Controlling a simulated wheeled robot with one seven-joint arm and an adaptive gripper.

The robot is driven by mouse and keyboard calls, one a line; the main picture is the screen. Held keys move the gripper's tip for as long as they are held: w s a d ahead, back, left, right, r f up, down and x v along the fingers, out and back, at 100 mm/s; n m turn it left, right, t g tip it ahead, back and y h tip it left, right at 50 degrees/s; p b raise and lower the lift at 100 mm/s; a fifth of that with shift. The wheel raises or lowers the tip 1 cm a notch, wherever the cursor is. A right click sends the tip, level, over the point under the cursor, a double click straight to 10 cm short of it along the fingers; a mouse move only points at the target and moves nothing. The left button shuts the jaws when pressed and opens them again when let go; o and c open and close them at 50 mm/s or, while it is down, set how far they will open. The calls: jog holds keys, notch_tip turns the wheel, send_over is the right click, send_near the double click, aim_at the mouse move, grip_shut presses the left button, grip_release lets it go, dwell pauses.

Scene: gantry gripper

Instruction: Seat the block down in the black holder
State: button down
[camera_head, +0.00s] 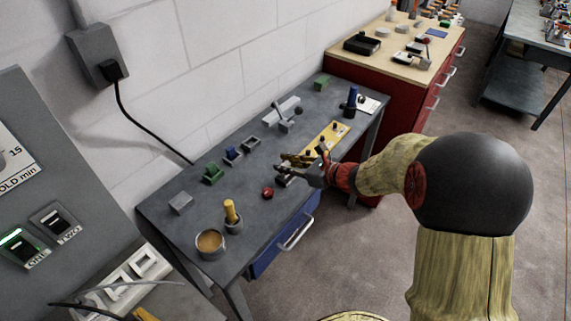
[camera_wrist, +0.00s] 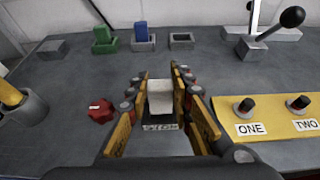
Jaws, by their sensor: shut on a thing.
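My gripper (camera_wrist: 160,100) is shut on a pale grey block (camera_wrist: 160,97), one finger on each side of it. In the head view my gripper (camera_head: 288,168) is over the front part of the grey table. I cannot tell if the block touches the table. The dark holder (camera_wrist: 181,46) stands ahead of the gripper, slightly right in the wrist view, with an empty opening. It also shows in the head view (camera_head: 251,150). To its left are a grey holder (camera_wrist: 143,46) with a blue block and a green holder (camera_wrist: 104,48) with a green block.
A red knob (camera_wrist: 101,110) lies left of my gripper. A yellow panel (camera_wrist: 275,126) with two black knobs, marked ONE and TWO, is at the right. A black-knobbed lever (camera_wrist: 270,32) stands behind it. The table between gripper and holders is clear.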

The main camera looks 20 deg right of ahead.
jog(key=shift+f+b, duration=0.7)
jog(key=shift+f, duration=0.2)
jog(key=c, duration=1.5)
grip_release()
jog(key=v, duration=1.2)
